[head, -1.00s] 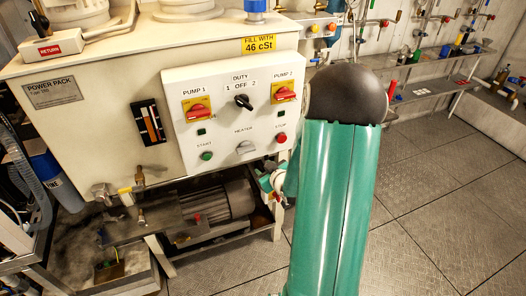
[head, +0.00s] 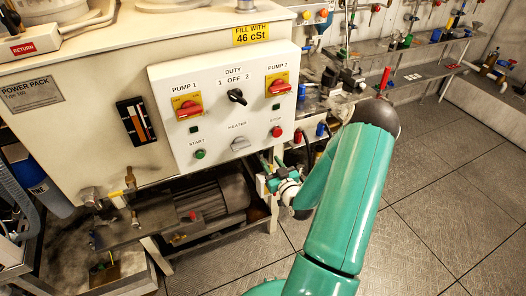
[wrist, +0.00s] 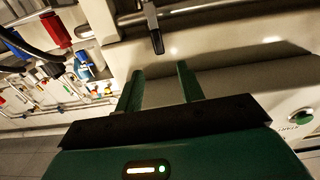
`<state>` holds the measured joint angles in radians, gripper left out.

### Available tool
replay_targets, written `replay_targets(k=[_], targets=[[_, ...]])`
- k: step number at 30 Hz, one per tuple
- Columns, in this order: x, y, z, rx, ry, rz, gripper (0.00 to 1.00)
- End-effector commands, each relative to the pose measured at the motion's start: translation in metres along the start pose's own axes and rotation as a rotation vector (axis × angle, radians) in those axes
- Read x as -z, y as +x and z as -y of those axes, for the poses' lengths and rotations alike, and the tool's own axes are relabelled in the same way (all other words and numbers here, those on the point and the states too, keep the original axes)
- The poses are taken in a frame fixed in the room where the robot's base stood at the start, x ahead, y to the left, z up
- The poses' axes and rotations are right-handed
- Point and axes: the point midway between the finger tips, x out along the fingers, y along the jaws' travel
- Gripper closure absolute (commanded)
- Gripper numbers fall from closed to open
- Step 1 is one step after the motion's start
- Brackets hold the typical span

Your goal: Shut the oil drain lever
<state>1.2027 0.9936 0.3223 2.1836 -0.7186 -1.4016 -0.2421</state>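The oil tank's drain fitting (head: 88,196) shows at its lower left in the head view. A short brass valve part (head: 130,179) stands upright beside it, with a spout below; I cannot tell for sure which piece is the lever. My gripper (head: 264,174) is at the right end of the tank, below the control panel and well right of the drain fitting. In the wrist view its two green fingers (wrist: 159,88) are apart with nothing between them. A dark, narrow bar (wrist: 153,30) lies beyond the fingertips; I cannot identify it.
The control panel (head: 222,145) is just above and left of my gripper. A motor (head: 215,200) sits under the tank. A tray (head: 125,275) is below the drain. A bench with tools (head: 425,75) runs along the back. The floor (head: 430,210) at right is clear.

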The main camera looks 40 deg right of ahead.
Motion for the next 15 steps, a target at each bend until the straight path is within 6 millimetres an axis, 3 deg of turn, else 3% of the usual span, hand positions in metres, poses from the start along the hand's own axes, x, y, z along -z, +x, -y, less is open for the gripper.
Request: replay_targets(k=[9,15], targets=[[-0.001,0.06,0.0,-0.001,0.0,0.0,0.62],[-0.001,0.077,0.0,-0.001,0.0,0.002,0.62]])
